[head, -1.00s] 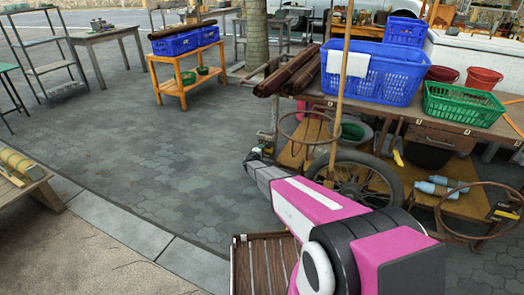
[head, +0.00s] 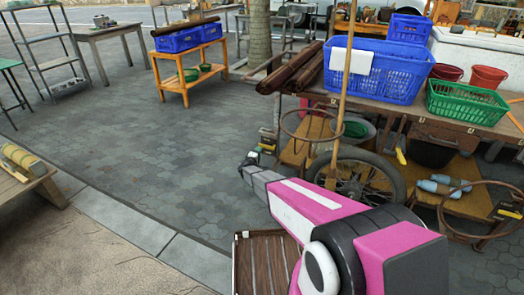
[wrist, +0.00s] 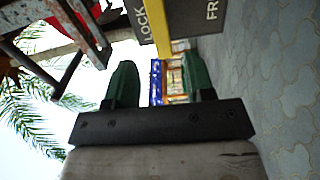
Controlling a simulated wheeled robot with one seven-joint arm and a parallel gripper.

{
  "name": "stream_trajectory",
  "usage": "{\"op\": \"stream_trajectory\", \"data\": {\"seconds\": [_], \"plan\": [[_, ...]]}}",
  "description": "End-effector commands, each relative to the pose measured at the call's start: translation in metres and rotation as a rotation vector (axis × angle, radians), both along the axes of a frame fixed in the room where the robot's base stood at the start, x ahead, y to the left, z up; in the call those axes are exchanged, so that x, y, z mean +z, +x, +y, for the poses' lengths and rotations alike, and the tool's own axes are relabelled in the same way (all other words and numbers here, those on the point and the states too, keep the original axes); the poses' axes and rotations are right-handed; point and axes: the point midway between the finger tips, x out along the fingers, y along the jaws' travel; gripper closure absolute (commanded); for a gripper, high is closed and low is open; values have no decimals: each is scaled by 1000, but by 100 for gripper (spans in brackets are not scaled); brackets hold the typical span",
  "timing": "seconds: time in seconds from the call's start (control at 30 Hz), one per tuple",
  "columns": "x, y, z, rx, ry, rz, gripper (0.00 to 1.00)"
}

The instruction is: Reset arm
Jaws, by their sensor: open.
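My gripper (head: 248,160) is at the end of my pink, white and grey arm, low over the paving, left of the loaded cart. In the wrist view my gripper (wrist: 160,82) shows two dark green fingers set wide apart with nothing held between them. A grey and yellow piece (wrist: 192,18) lettered "LOCK" and "FR" lies beyond the fingers, close to the right one. I cannot tell whether they touch.
The wooden cart (head: 430,130) stands right of my gripper, with a spoked wheel (head: 362,182), a blue basket (head: 385,85) and a green basket (head: 465,108) on top. A slatted wooden seat (head: 262,262) is close below my arm. Open paving (head: 130,140) lies left.

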Motion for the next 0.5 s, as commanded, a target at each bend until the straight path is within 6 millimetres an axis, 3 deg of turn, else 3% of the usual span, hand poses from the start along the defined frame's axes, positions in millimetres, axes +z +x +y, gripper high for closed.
{"op": "stream_trajectory", "data": {"seconds": [0.03,0.2,0.5], "plan": [[1,-10,5,1,0,1,51],[0,-23,13,0,0,0,51],[0,-24,14,0,1,0,51]]}}
